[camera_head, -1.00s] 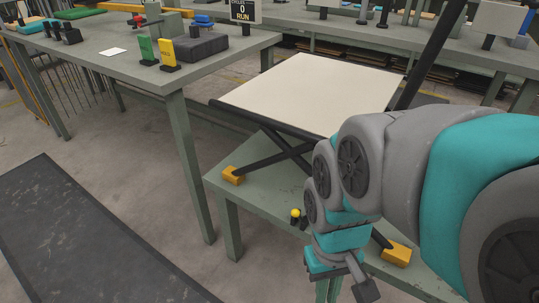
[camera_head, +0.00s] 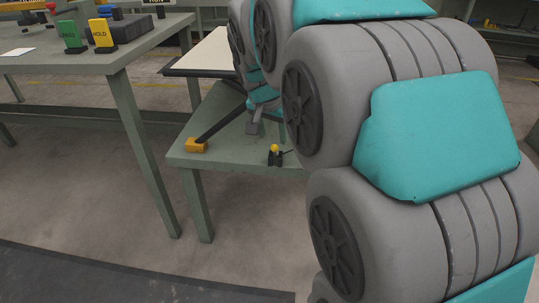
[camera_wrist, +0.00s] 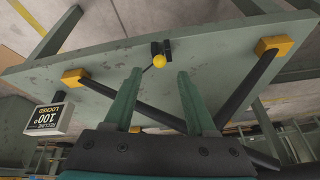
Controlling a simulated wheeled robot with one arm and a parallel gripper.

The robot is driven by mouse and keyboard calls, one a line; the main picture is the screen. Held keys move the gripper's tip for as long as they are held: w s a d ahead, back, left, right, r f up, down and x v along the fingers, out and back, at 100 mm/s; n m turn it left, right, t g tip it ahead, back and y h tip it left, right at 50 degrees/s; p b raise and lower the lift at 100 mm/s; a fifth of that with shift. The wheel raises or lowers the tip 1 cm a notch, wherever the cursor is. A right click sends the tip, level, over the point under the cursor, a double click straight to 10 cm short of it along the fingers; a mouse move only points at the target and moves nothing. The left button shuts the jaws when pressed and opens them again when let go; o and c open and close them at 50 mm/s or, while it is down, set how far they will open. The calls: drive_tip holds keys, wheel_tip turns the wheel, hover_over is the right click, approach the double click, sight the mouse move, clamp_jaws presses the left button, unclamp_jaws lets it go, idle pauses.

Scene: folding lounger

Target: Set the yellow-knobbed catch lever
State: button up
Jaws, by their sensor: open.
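The yellow knob (camera_head: 274,148) of the catch lever stands near the edge of the green table (camera_head: 225,150), beside a small black bracket (camera_head: 275,159). In the wrist view the knob (camera_wrist: 159,61) lies beyond my fingertips, roughly midway between them in the picture, with the black bracket (camera_wrist: 161,48) behind it. A thin dark rod runs from the knob towards my left finger. My gripper (camera_wrist: 159,76) is open and empty, its two green fingers apart. In the head view my arm hides most of the lounger, and the gripper's fingers are hard to make out.
The lounger's cream panel (camera_head: 212,52) and dark legs stand on the table, with orange foot blocks (camera_head: 195,145). A sign (camera_wrist: 53,113) reads "RECLINE 100° LOCKED". Another bench at left carries green and yellow blocks (camera_head: 103,36). A dark mat (camera_head: 120,280) covers the floor.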

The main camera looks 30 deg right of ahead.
sight(274, 146)
drive_tip(key=x, duration=0.7)
drive_tip(key=shift+f, duration=0.25)
clamp_jaws()
idle(1.1)
